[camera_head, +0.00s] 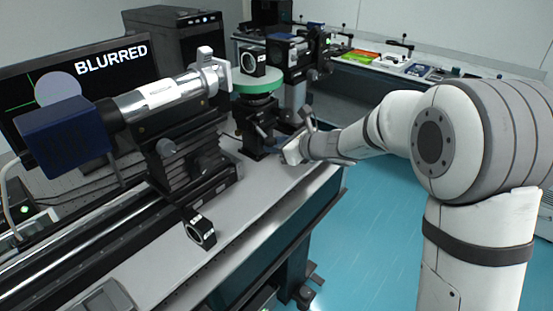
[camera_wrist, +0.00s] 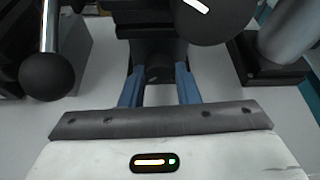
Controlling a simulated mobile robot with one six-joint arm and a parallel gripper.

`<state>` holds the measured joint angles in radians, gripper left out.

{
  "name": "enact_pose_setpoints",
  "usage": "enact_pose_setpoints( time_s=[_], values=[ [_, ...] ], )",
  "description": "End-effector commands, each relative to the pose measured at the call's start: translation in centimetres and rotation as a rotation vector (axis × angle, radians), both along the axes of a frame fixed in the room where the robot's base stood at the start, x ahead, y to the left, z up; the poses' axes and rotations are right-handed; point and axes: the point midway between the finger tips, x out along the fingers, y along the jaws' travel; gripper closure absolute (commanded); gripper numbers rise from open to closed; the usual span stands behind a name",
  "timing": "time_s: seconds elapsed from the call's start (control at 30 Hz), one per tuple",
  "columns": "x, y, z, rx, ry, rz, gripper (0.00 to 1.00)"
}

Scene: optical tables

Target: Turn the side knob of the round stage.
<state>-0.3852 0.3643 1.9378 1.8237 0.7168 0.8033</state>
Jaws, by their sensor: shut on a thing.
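The round stage (camera_head: 258,84) has a green rim and stands on a dark mount on the table, with a small square-framed lens on top. My gripper (camera_head: 268,143) is at the low right side of this mount. In the wrist view its two blue fingers (camera_wrist: 159,86) point away from me and are shut on a small dark knob (camera_wrist: 158,74) at the mount's foot. The head view does not show the knob clearly, as my gripper covers that spot.
A ball-ended lever (camera_wrist: 47,75) is left of my fingers, and a round dark part (camera_wrist: 212,18) is above right. A metal post (camera_wrist: 290,32) stands at right. The monitor (camera_head: 75,72) reads "BLURRED". A black-framed block (camera_head: 200,228) lies on the near table.

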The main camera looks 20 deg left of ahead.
Motion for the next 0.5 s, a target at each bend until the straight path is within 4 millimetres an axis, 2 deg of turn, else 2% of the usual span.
enact_pose_setpoints(
  time_s=[0.03, 0.5],
  values=[
    [-0.02, 0.0, -1.07, -0.013, -0.041, -0.001, 0.94],
    [-0.2, 0.0, -1.23, -0.164, -0.402, -0.004, 0.94]
  ],
)
